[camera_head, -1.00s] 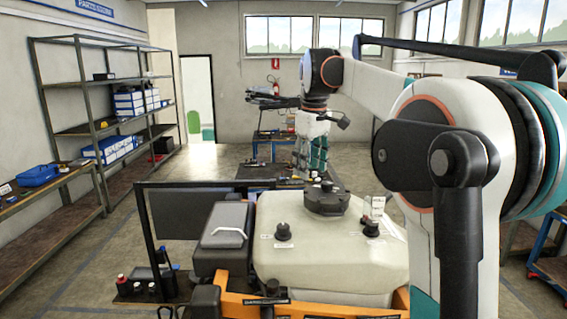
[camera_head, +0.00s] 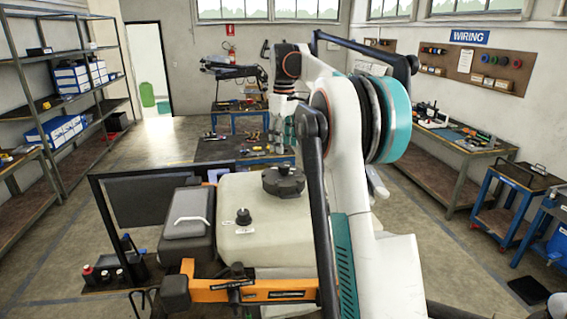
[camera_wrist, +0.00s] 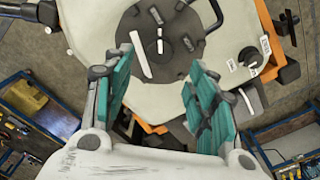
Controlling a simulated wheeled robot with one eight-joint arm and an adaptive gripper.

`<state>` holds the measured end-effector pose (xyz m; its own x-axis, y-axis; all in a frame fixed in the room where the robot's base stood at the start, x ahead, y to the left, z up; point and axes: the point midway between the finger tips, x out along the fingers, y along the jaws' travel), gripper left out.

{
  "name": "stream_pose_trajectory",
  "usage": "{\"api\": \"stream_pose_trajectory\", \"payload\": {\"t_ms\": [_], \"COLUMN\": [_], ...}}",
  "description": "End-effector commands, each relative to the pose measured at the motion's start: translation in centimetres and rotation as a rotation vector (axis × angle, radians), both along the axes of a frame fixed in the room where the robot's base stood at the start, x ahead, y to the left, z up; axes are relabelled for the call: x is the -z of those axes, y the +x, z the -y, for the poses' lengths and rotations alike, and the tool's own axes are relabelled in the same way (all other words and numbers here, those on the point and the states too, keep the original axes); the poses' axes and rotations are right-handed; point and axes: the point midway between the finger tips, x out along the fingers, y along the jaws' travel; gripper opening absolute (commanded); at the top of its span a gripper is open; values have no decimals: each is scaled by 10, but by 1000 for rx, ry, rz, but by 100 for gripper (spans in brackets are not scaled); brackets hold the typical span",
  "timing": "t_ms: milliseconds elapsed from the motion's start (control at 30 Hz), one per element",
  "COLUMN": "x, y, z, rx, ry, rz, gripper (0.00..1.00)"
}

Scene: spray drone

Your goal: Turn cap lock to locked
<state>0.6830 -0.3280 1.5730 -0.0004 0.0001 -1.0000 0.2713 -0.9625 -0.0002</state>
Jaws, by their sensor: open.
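The dark round tank cap (camera_head: 284,181) sits on top of the white tank (camera_head: 262,236). In the wrist view the cap (camera_wrist: 180,62) lies at top centre, with a long white stripe, short white marks and several small knobs or bumps on it. My gripper (camera_wrist: 160,62) is open, with one teal-padded finger at each side of the picture's middle and nothing between them. Its fingertips overlap the cap's lower edges in the picture; I cannot tell whether they touch it. In the head view my arm hides the tank's right side. The lock's setting is not legible.
A black knob (camera_head: 243,216) stands on the tank left of the cap; another knob (camera_wrist: 248,55) and labels show right in the wrist view. A grey box (camera_head: 187,215) and orange frame (camera_head: 215,289) adjoin the tank. A workbench (camera_head: 205,152) stands behind.

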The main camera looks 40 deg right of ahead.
Motion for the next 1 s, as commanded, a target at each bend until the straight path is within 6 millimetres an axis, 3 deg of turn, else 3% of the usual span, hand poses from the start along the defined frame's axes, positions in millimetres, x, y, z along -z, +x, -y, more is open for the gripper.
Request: {"api": "stream_pose_trajectory", "payload": {"t_ms": [200,400,600,867,1000], "x": [40,66,78,79,79], "y": [0,0,0,0,0], "z": [0,0,0,0,0], "rx": [0,0,0,0,0], "ry": [0,0,0,0,0], "rz": [0,0,0,0,0], "gripper": [52,52,52,52,23]}}
